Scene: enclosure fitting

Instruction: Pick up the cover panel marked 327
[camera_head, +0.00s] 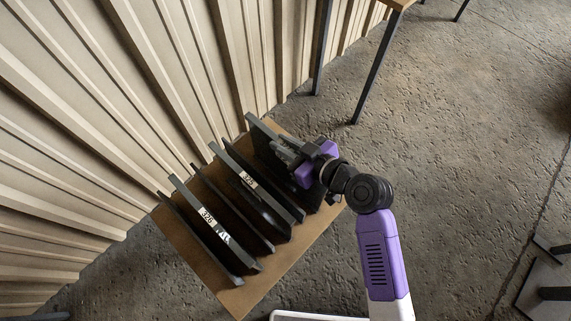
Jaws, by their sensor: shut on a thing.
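Several dark cover panels stand on edge, side by side, on a brown board. My gripper (288,151) is shut on the top edge of the rightmost panel (260,124). My gripper covers part of that edge, and no number shows on it. A panel in the middle (232,160) has a white label (248,179) that starts with 32; its last digit is unclear. A panel further left (181,187) has a label (207,216) that looks like 326. I cannot tell which panel is marked 327, or whether the held panel is clear of the board.
The brown board (285,275) lies close to a corrugated beige wall (90,130). A table with dark legs (372,75) stands at the top. A dark metal stand (548,290) is at the lower right. The concrete floor (460,150) to the right is open.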

